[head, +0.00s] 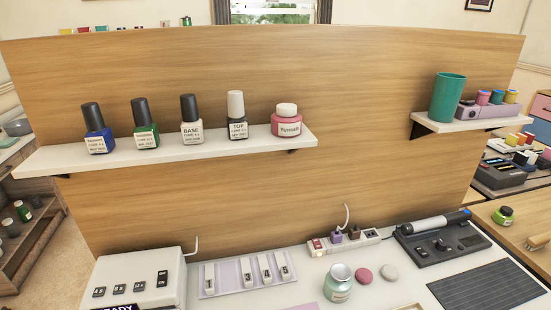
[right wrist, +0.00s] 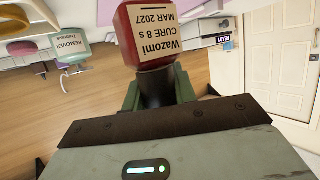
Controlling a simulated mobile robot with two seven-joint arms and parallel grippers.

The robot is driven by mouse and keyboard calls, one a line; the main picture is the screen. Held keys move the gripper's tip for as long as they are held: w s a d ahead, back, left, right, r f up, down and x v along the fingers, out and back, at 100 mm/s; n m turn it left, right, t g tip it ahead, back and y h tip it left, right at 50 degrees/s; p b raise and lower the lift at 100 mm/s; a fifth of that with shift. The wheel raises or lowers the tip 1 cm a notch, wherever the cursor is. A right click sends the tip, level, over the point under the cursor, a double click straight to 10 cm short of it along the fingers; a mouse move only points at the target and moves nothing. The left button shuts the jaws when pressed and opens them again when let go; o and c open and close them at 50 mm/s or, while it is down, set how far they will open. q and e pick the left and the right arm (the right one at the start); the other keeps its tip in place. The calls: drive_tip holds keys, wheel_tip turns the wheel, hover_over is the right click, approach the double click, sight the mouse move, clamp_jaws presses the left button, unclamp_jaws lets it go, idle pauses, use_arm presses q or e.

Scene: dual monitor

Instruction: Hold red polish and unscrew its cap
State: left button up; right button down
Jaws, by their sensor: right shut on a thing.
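The red polish (right wrist: 150,35) is a red bottle with a cream label, seen in the right wrist view. Its lettering appears upside down in that picture. Its black cap (right wrist: 156,92) sits between the green fingers of my right gripper (right wrist: 157,84), which is shut on it. The cap is still joined to the bottle. The head view shows neither the red polish nor either gripper. My left gripper is not seen in either view.
A wall shelf (head: 70,160) holds several polish bottles and a pink jar (head: 286,119). A smaller shelf (head: 440,127) carries a green cup (head: 447,97). Below, the white desk holds a white box (head: 140,279), a power strip (head: 345,243) and an open jar (head: 338,284).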

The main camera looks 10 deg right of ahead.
use_arm(q)
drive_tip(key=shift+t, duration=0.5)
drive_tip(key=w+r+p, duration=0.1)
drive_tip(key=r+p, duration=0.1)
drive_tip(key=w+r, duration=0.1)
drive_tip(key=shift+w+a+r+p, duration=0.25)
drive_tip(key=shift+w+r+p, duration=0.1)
drive_tip(key=shift+p, duration=0.05)
use_arm(e)
drive_tip(key=w+d+r+m+t+h, duration=0.2)
drive_tip(key=w+r+m+h, duration=0.5)
drive_tip(key=w+r, duration=0.6)
wheel_tip(320, 180, up, 3)
drive_tip(key=shift+w+d+r+t+h, duration=0.1)
drive_tip(key=shift+w+d+t+h, duration=0.1)
drive_tip(key=shift+d+t+h, duration=0.3)
drive_tip(key=shift+a, duration=0.2)
